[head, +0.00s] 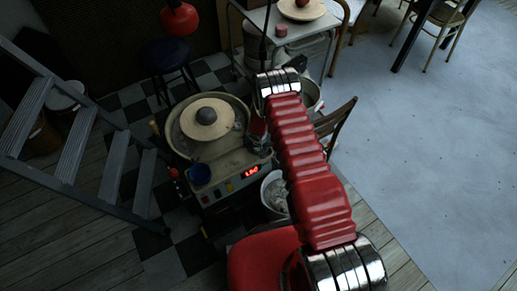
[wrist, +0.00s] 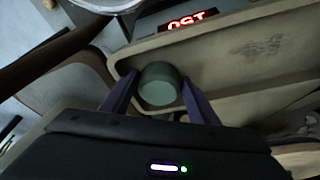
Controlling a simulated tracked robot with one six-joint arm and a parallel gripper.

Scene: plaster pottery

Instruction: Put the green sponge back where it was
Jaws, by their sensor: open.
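The green sponge (wrist: 158,87) is a short, dull green round block in the wrist view. It sits at the edge of the beige splash-pan tray (wrist: 235,62), between the two fingers of my gripper (wrist: 160,100). The fingers are apart, one on each side of it; whether either touches it I cannot tell. In the head view my gripper (head: 258,146) is low over the right front of the pottery wheel (head: 180,150). The sponge cannot be made out there.
A pale bucket (head: 275,193) is just right of the wheel, with a wooden chair (head: 336,122) beyond. A metal ladder (head: 75,150) stands left. Open pale floor lies right.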

